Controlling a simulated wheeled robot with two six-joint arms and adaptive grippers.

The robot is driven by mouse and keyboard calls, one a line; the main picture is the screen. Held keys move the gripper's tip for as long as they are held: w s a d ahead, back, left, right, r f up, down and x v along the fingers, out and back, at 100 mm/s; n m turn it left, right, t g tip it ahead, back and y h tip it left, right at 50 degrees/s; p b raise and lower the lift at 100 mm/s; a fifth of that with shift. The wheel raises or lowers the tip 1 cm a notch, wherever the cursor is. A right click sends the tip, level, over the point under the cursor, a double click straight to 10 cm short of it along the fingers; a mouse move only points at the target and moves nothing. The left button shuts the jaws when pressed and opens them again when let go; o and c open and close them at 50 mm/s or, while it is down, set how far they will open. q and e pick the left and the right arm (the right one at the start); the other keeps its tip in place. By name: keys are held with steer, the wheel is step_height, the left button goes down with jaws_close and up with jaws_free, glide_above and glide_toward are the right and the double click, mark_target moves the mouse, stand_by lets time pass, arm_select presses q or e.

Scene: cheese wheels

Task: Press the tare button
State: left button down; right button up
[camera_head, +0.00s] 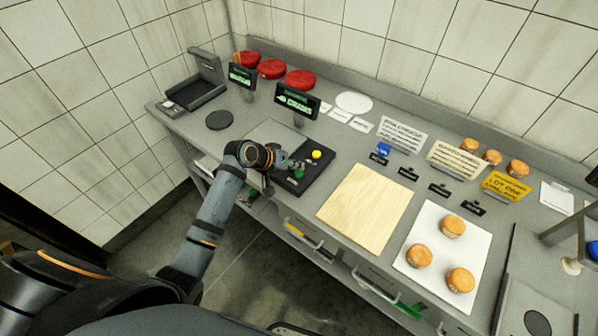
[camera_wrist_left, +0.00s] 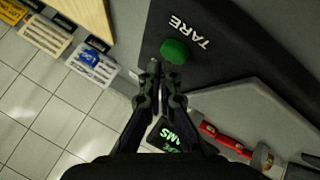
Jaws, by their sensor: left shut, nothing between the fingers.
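The scale (camera_head: 262,135) has a grey plate and a black front panel (camera_head: 310,178) on the bench. The green button (camera_wrist_left: 174,51) sits on the black panel beside the white word TARE (camera_wrist_left: 190,32) in the left wrist view. It also shows, partly covered by my gripper, in the head view (camera_head: 299,173). My left gripper (camera_wrist_left: 154,68) is shut and empty. Its fingertips appear just beside the green button in the wrist view; whether they touch it I cannot tell. A yellow button (camera_head: 316,154) is on the panel. My right gripper is not in view.
A display (camera_head: 297,101) with green text stands behind the scale. A wooden board (camera_head: 366,208) lies right of it, then a white tray (camera_head: 412,254) with orange cheese wheels (camera_head: 453,226). Red wheels (camera_head: 300,79) and sign cards (camera_head: 404,136) stand along the back wall.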

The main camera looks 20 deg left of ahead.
mark_target(297, 173)
arm_select(q)
steer(key=shift+f, duration=0.5)
stand_by(0.6)
stand_by(0.3)
steer(key=shift+r+p, duration=0.8)
steer(key=shift+p, duration=0.1)
step_height(297, 173, up, 5)
steer(key=p, duration=0.5)
steer(key=shift+r, duration=0.1)
stand_by(0.3)
